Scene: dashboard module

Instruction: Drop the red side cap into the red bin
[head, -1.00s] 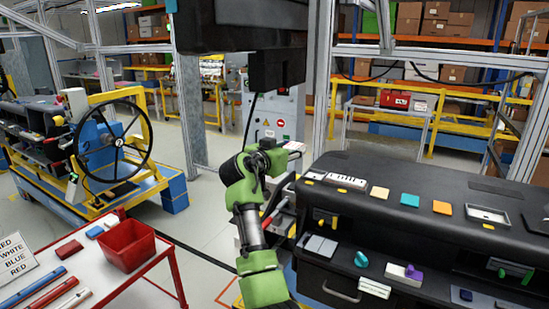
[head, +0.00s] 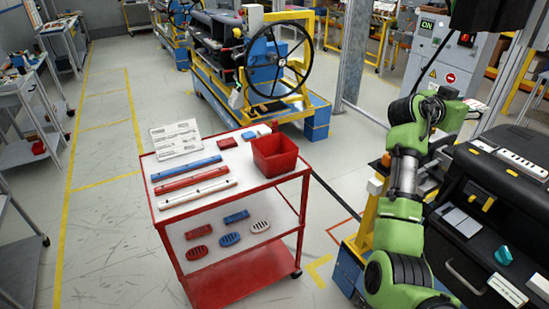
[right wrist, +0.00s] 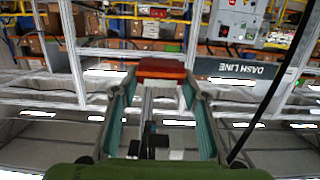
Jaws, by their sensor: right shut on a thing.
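My right gripper (right wrist: 160,82) shows in the right wrist view, its two fingers closed on a red block-like piece, which I take for the red side cap (right wrist: 162,69). The piece sits crosswise between the fingertips, held up in the air. In the head view my green right arm (head: 403,195) rises at the right; the held piece cannot be made out there. The red bin (head: 287,164) is an open-topped box on the right back corner of the red cart, left of and apart from my right arm. My left gripper is out of view.
The red cart (head: 253,188) bears long bars, small red, blue and white pieces and a sign (head: 176,139). A black dashboard module (head: 507,170) stands at the right. A wheel rig (head: 275,62) is behind the cart; floor is free at left.

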